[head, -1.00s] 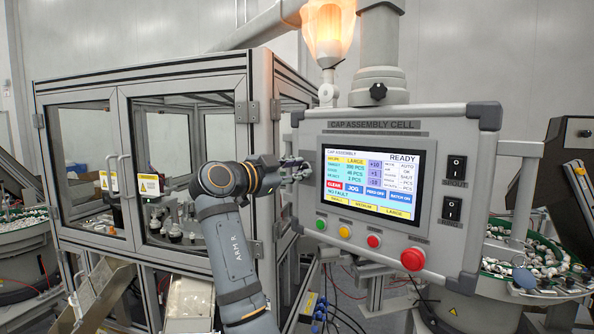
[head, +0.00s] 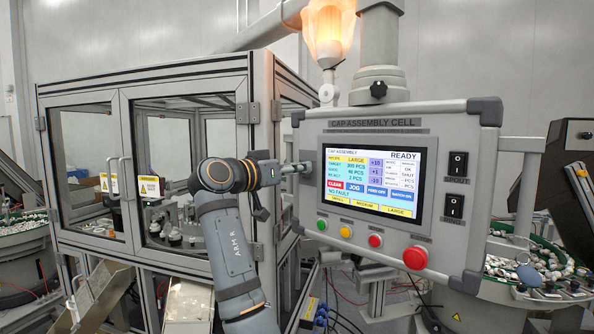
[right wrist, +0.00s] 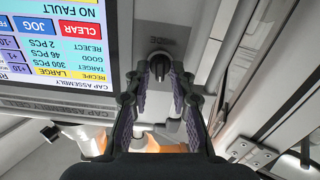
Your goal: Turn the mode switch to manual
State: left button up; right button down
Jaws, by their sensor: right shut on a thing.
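The mode switch (right wrist: 160,58) is a dark round knob on the grey panel, below a faint label in the right wrist view. My right gripper (right wrist: 161,76) has its two fingers on either side of the knob and is shut on it. In the head view the right gripper (head: 302,167) reaches the panel's left edge, left of the screen, and its fingers hide the switch. How the knob's pointer stands cannot be made out. The mode line on the screen (head: 376,182) is too small to read surely. My left gripper is not in view.
A glazed machine enclosure (head: 185,90) stands left of the panel, close behind my right arm.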

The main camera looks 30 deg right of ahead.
jog(key=shift+w+f+n, duration=0.1)
jog(key=shift+w+n, duration=0.05)
jog(key=shift+n, duration=3.65)
jog(key=c, duration=1.2)
grip_release()
jog(key=shift+a, duration=0.1)
jog(key=shift+o, duration=0.2)
jog(key=shift+a, duration=0.1)
jog(key=v, duration=0.7)
jog(key=shift+a, duration=0.15)
